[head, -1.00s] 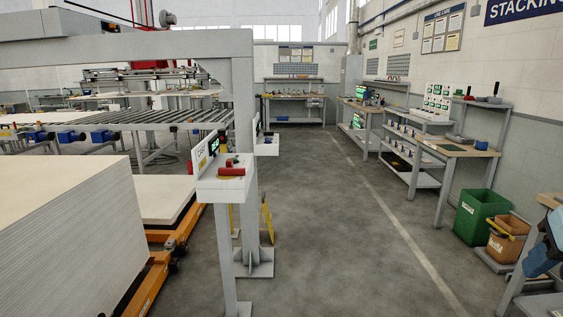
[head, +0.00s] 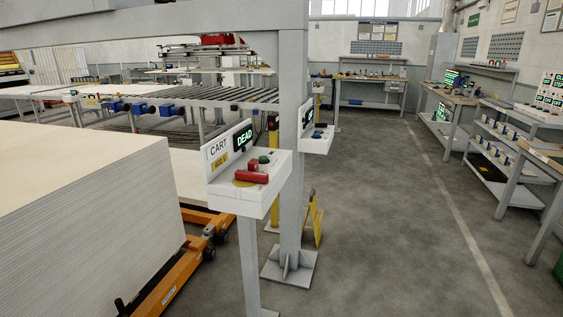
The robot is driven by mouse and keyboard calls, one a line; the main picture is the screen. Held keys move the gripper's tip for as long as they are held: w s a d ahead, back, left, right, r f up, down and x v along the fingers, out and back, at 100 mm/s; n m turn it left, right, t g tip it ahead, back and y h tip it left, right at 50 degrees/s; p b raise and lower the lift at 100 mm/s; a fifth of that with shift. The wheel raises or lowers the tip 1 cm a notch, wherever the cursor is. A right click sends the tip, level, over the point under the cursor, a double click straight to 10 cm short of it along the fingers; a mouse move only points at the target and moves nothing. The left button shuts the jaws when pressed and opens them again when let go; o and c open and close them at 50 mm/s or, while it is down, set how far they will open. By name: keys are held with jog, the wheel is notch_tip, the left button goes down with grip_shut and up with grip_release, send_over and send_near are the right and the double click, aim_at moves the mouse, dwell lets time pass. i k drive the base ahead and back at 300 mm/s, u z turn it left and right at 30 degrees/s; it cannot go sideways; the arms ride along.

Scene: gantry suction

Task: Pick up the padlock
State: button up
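I cannot make out a padlock for certain. A white control box (head: 248,200) on a grey post stands near the middle, with a "CART" label and a lit "DEAD" sign (head: 243,138). On its sloped top are a red bar-shaped handle (head: 250,177) over a yellow disc, a small red piece behind it and a dark green knob (head: 264,160). Whether the small red piece is a padlock is too small to tell. My gripper is not in view.
The gantry's grey upright (head: 291,140) with a wide foot plate stands just behind the box. Workbenches (head: 520,150) line the right.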

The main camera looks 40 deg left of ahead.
aim_at(252, 165)
jog(key=u, duration=0.3)
jog(key=i, duration=1)
jog(key=u, duration=1.05)
jog(key=i, duration=0.75)
jog(key=u, duration=0.45)
jog(key=k, duration=0.8)
jog(key=u, duration=0.25)
jog(key=i, duration=0.8)
jog(key=z, duration=0.15)
